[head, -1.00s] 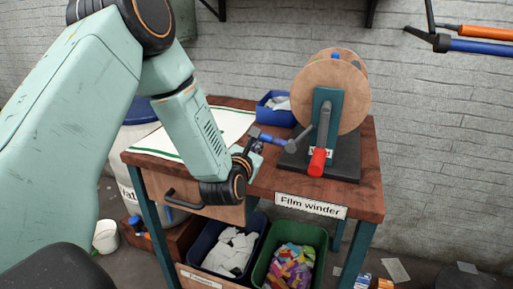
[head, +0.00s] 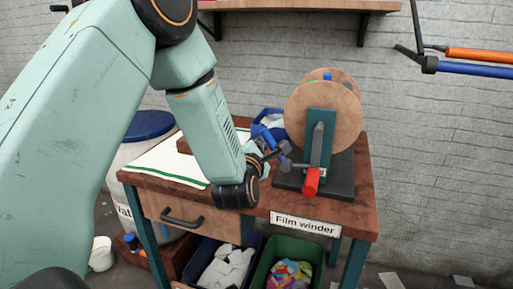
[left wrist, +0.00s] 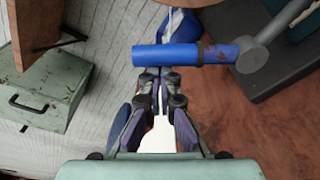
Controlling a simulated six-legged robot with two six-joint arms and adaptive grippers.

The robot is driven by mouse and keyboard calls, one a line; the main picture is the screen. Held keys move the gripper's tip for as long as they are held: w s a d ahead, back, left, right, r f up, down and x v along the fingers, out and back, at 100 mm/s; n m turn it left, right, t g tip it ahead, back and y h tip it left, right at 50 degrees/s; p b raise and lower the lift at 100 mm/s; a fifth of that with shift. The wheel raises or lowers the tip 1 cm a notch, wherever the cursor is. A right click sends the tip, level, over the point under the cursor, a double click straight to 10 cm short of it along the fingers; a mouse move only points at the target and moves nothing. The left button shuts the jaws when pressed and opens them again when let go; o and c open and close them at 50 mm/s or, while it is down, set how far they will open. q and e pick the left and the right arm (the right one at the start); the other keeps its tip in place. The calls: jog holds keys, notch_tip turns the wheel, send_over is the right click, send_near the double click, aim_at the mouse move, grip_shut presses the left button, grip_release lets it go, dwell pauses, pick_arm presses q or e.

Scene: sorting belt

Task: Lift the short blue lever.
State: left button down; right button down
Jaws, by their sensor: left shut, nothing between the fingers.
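The short blue lever (head: 264,134) is on the left side of the film winder (head: 323,150). It slopes up to the left from a grey hub (head: 285,148). In the left wrist view the blue lever (left wrist: 170,57) lies across the picture, joined to a grey arm. My left gripper (head: 268,153) is at the lever's underside. In the left wrist view its fingertips (left wrist: 151,76) are together, right at the lever's lower edge, with nothing between them. I cannot tell whether they touch it. My right gripper is not in view.
A red-handled crank (head: 312,182) stands at the winder's front. A blue bin (head: 270,121) is behind the lever. White cloth (head: 165,166) covers the table's left part. Orange and blue bars (head: 470,62) stick out at the upper right. A drawer handle (head: 181,219) juts from the front.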

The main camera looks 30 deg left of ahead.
pick_arm(q)
jog(key=shift+w+d+r, duration=0.1)
jog(key=shift+d+r, duration=0.15)
jog(key=shift+r, duration=0.15)
dwell(0.5)
jog(key=shift+d, duration=0.1)
